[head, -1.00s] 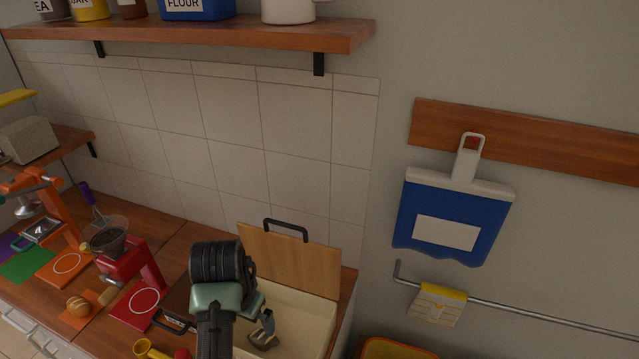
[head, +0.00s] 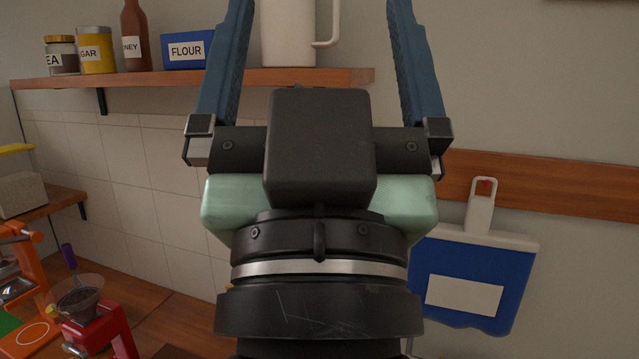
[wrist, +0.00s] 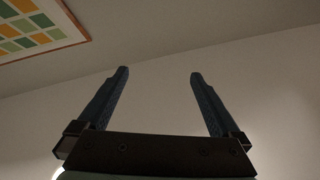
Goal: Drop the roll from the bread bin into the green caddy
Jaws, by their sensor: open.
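My gripper (head: 322,6) fills the middle of the head view, close to the camera, with its two blue fingers pointing up and spread apart. It is open and nothing shows between its fingers in the wrist view (wrist: 159,74). The roll, the bread bin and the green caddy are not in either current view. My arm and hand hide much of the counter and wall behind them.
A wooden shelf (head: 140,78) behind my gripper holds a white jug (head: 288,35), a blue flour box (head: 186,50) and jars. A red grinder (head: 92,335) stands lower left. A blue dustpan-like item (head: 475,265) hangs at right.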

